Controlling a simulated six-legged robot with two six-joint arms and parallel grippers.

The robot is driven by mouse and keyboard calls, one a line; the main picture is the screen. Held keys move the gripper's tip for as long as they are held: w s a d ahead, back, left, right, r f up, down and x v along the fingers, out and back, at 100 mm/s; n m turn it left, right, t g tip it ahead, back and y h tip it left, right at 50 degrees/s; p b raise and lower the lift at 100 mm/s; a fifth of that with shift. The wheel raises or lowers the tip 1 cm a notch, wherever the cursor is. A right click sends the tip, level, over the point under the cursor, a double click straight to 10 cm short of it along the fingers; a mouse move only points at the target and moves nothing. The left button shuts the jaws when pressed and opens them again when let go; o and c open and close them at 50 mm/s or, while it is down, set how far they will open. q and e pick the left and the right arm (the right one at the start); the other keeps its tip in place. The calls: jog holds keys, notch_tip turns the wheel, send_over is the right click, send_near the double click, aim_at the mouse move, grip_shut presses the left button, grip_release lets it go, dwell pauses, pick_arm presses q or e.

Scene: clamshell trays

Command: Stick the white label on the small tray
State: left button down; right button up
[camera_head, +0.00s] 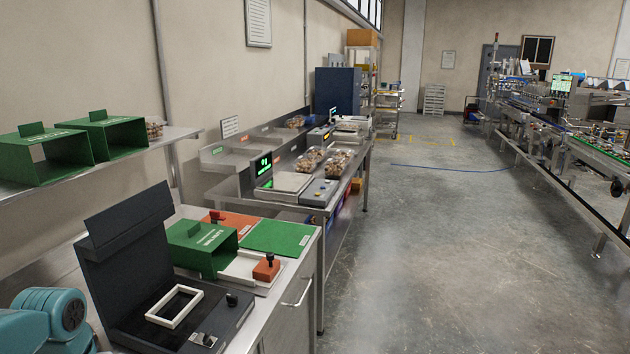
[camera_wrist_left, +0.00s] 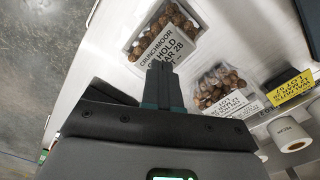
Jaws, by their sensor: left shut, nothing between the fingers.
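In the left wrist view my left gripper (camera_wrist_left: 160,66) is shut and empty. Its fingertips are at the lower edge of a white label (camera_wrist_left: 163,50) with black print, which lies on the front of a clear tray of nuts (camera_wrist_left: 172,20). A second clear tray of nuts (camera_wrist_left: 216,82) lies to the right with a white printed label (camera_wrist_left: 238,108) at its lower edge. My right gripper is in neither view. The head view shows neither gripper.
Beside the second tray are a yellow label (camera_wrist_left: 290,86) and a white roll (camera_wrist_left: 289,134). The head view looks down a room with a steel bench (camera_head: 302,262), green boxes (camera_head: 203,247), a black hinged case (camera_head: 133,262) and open floor (camera_head: 420,250).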

pick_arm(q)
notch_tip(320, 180, up, 6)
jog(key=p, duration=0.4)
jog(key=shift+r+p, duration=0.15)
jog(key=shift+p, duration=0.25)
